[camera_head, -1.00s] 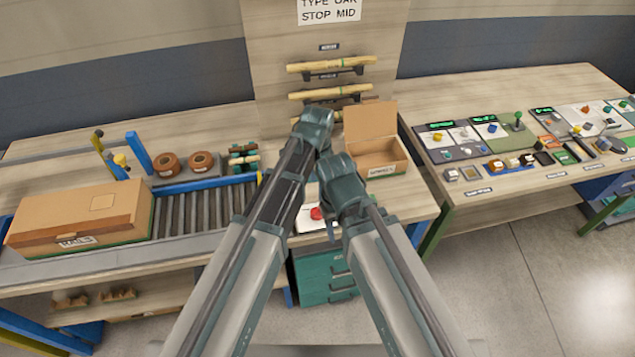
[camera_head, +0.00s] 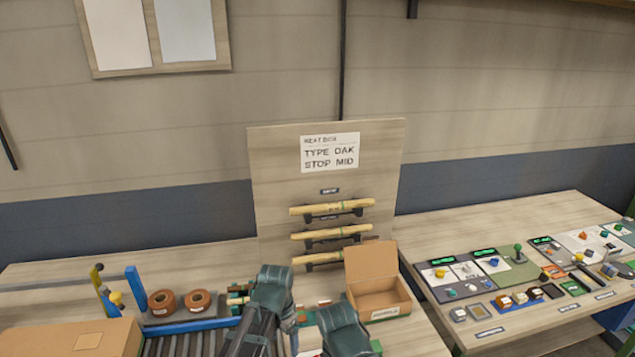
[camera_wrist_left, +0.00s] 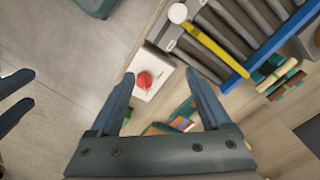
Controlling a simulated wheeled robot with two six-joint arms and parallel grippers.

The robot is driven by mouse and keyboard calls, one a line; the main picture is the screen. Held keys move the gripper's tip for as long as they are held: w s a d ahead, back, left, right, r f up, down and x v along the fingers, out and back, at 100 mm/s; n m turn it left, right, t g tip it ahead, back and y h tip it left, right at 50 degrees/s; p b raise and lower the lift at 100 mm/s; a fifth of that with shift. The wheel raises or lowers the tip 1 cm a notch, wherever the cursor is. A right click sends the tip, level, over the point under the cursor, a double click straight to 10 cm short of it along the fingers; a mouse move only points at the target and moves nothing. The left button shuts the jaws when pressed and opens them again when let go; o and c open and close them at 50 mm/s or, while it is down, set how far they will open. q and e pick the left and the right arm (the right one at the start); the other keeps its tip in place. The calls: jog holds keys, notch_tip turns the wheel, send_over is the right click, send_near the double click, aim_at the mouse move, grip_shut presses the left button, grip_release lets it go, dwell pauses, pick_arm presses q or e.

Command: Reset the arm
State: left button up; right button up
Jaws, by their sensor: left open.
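My left arm (camera_head: 268,298) and right arm (camera_head: 342,328) reach in from the bottom of the head view; their fingertips are hidden there. In the left wrist view my left gripper (camera_wrist_left: 165,98) has its two blue fingers spread, with nothing between them. A red button (camera_wrist_left: 144,80) on a white plate shows beyond the gap, below the gripper. Two similar blue fingers of my right gripper (camera_wrist_left: 18,98) stand apart at the left edge of that view, with nothing seen between them.
A panel (camera_head: 275,170) behind holds several turned wood pieces on brackets. A closed box (camera_head: 70,340), tape rolls (camera_head: 180,301) and a roller conveyor (camera_head: 185,343) lie left. The right bench (camera_head: 450,210) carries many small parts.

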pick_arm(q)
jog(key=s+a+n, duration=0.6)
jog(key=a+n, duration=0.2)
jog(key=s+d+f+m+y+b, duration=0.1)
jog(key=s+d+f+m+b, duration=0.3)
jog(key=d, duration=0.6)
notch_tip(320, 180, down, 2)
jog(key=shift+s+d+f+g+b, duration=0.1)
jog(key=shift+s+d+g+b, duration=0.25)
jog(key=shift+s+b, duration=0.65)
jog(key=shift+w, duration=0.15)
jog(key=shift+c, duration=0.3)
